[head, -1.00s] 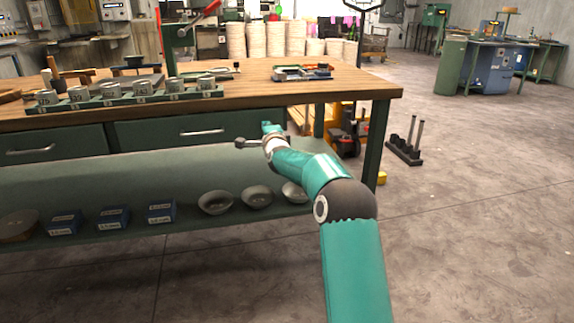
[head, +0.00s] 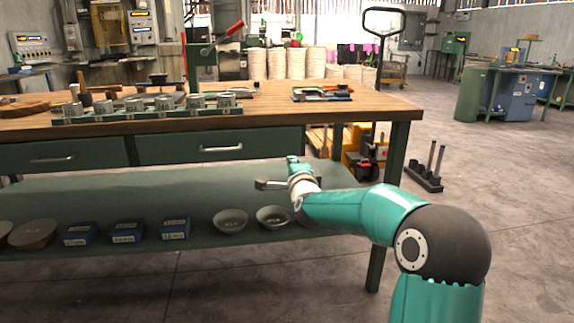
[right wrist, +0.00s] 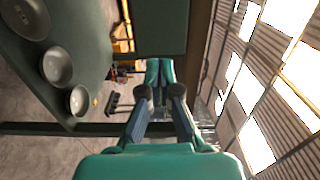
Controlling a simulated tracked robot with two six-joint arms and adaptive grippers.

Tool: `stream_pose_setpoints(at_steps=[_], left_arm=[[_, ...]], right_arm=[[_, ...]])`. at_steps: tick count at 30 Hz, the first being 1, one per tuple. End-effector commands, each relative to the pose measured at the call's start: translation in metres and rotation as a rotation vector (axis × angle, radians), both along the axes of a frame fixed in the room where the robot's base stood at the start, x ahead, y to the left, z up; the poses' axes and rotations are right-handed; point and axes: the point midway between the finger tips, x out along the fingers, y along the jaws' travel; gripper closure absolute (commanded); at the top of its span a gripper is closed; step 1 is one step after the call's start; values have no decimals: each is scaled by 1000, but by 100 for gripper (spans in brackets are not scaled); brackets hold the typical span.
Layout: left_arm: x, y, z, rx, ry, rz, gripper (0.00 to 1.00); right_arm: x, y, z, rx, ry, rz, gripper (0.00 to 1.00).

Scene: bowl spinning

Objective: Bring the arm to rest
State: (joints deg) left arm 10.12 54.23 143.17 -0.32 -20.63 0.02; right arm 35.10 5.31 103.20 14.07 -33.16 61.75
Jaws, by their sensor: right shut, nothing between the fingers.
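My right arm reaches in from the lower right of the head view, in front of the workbench (head: 330,112). Its gripper (head: 293,162) is at the level between the drawers and the lower shelf (head: 120,192), small and seen from behind. In the right wrist view the gripper (right wrist: 160,72) is shut and empty. Grey bowls (head: 230,221) and (head: 273,218) stand on the shelf below it. Another bowl is partly hidden behind my arm. Bowls also show at the left of the right wrist view (right wrist: 57,67). My left gripper is not in view.
Blue boxes (head: 127,231) and a brown bowl (head: 32,234) are on the shelf. The bench top holds a rack of grey cylinders (head: 150,112) and a small tray (head: 322,93). A bench leg (head: 376,262) is close to my arm. Floor to the right is open.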

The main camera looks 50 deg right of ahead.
Motion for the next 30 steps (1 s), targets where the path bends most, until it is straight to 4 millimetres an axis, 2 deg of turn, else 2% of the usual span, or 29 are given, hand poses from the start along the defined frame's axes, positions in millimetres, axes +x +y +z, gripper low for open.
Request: stream_pose_setpoints(at_steps=[8, 11, 14, 17, 22, 26, 30], left_arm=[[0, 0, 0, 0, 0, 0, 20], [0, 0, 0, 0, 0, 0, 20], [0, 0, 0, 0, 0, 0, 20], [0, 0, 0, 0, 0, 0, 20], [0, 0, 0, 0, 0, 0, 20], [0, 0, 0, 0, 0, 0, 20], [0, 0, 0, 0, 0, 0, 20]], right_arm=[[0, 9, 1, 1, -2, 11, 100], [16, 21, -13, 18, 12, 44, 100], [43, 41, -44, 52, 50, 98, 100], [70, 74, -93, 102, 120, 169, 100], [101, 151, -193, 185, 289, 321, 100], [104, 217, -269, 213, 455, 453, 100], [85, 291, -346, 209, 656, 618, 100]])
